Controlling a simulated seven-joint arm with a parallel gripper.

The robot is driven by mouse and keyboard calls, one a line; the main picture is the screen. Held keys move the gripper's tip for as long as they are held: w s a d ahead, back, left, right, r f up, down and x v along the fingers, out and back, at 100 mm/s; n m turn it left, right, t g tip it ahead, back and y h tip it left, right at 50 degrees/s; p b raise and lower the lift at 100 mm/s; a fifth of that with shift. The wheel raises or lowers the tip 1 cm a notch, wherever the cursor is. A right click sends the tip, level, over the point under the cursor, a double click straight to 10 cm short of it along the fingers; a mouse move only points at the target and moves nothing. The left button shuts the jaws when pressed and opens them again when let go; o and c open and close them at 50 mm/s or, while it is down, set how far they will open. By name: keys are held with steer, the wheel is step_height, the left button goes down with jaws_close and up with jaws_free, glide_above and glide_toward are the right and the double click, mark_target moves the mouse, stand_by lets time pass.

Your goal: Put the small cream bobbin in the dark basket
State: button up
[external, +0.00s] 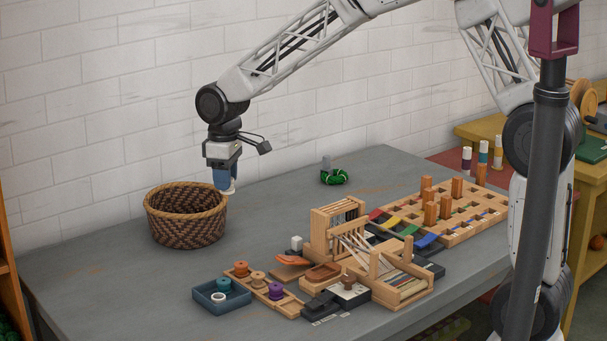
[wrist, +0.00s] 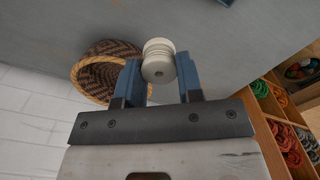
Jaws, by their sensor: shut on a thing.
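The small cream bobbin (wrist: 158,62) is held between the two blue fingers of my gripper (wrist: 161,77) in the wrist view. In the external view my gripper (external: 227,184) hangs fingers down, with a bit of the cream bobbin (external: 229,189) showing at the tips. The dark basket (external: 187,233) is woven in brown and black with a tan rim and stands on the table's left part. My gripper is by the right side of its rim in the external view. The basket (wrist: 97,52) also shows left of the bobbin in the wrist view. Its bottom is hidden.
A blue tray (external: 221,297) with a teal spool and a white ring sits at the front. A wooden rack of spools (external: 262,287), a small loom (external: 338,228) and a pegboard (external: 460,211) fill the right. A green skein (external: 334,177) lies behind.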

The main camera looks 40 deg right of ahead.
steer(key=w+d+f+m, duration=0.1)
steer(key=w+f, duration=0.2)
steer(key=w, duration=0.9)
steer(key=w+d+f, duration=0.1)
steer(key=w+f, duration=0.1)
steer(key=w, duration=1.1)
steer(key=f, duration=0.5)
steer(key=shift+s+a, duration=0.15)
steer(key=shift+a, duration=0.1)
steer(key=shift+f, duration=3.15)
steer(key=shift+f, duration=0.1)
steer(key=shift+f, duration=1.75)
steer(key=shift+f, duration=0.1)
